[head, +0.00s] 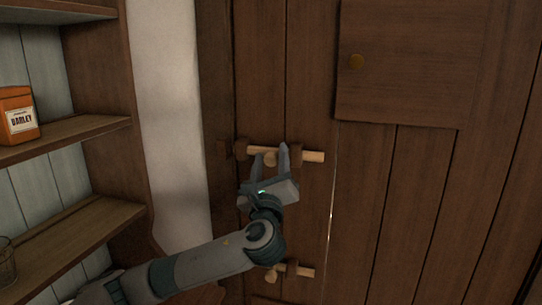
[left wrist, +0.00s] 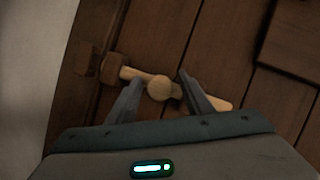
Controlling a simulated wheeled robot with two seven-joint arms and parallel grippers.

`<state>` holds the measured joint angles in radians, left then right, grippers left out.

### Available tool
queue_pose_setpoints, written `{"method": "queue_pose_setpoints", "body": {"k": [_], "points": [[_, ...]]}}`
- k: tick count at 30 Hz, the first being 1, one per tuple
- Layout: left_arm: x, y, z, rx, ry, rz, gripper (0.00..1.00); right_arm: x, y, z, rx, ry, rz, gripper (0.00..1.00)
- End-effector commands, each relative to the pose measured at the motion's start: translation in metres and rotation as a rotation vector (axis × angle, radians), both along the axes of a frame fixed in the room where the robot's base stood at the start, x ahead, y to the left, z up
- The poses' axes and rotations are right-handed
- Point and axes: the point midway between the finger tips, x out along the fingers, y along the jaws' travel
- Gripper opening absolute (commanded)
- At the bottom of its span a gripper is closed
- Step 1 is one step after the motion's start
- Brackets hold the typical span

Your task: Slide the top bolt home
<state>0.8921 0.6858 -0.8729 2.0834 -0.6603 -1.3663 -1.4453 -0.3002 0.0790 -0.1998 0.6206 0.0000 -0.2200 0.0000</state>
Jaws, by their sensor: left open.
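The top bolt (head: 314,156) is a pale wooden bar lying across the plank door, and it also shows in the left wrist view (left wrist: 221,103). Its round knob (left wrist: 158,88) faces me. The bar's left end meets a dark wooden bracket (left wrist: 113,69). A dark keeper block (head: 223,148) sits further left, and no pale wood shows in the gap between them. The bar's right end sticks out past the right bracket (head: 295,155). My left gripper (head: 270,150) is open, with one finger on each side of the knob; contact is unclear. My right gripper is out of view.
A lower bolt (head: 292,271) crosses the same door below my left arm. Shelves with an orange barley tin (head: 18,114) stand at the left, beyond a pale wall strip (head: 168,110).

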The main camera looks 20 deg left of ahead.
Motion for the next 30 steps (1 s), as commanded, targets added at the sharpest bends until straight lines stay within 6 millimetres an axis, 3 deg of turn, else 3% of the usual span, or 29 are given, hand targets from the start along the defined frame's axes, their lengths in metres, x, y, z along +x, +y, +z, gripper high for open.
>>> {"method": "queue_pose_setpoints", "body": {"k": [8, 14, 20, 30], "points": [[0.001, 0.000, 0.000, 0.000, 0.000, 0.000, 0.46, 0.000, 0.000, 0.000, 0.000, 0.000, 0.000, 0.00], [0.001, 0.000, 0.000, 0.000, 0.001, 0.000, 0.01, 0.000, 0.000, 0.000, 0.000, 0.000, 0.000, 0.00], [0.000, 0.006, -0.001, 0.000, 0.001, 0.002, 0.00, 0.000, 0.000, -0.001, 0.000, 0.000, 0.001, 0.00], [-0.006, 0.049, -0.001, 0.000, 0.003, 0.003, 0.00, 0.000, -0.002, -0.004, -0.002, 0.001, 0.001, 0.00]]}}
